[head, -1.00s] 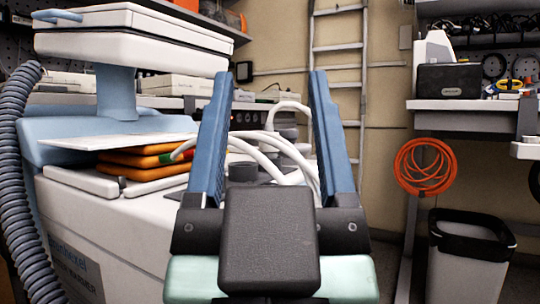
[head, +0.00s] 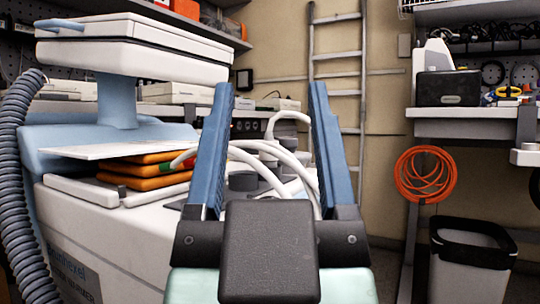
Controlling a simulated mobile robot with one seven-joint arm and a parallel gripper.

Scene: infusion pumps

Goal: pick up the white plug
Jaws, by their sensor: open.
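My gripper (head: 270,92) is open and empty, its two blue fingers spread wide and pointing away from me. Between and beyond the fingers, a thick white cable (head: 262,158) loops over the white cart top, with a white curved end (head: 290,117) arching up near the right finger. I cannot pick out a separate white plug for certain; it may be part of this cable. The fingers and the dark gripper body hide parts of the cable and cart.
A white and blue machine (head: 135,47) with a flat white top stands on the cart (head: 120,225) at left, beside a grey corrugated hose (head: 35,190). Orange pads (head: 140,175) lie under a white sheet. A ladder, an orange cable coil (head: 425,175) and a bin (head: 470,260) are at right.

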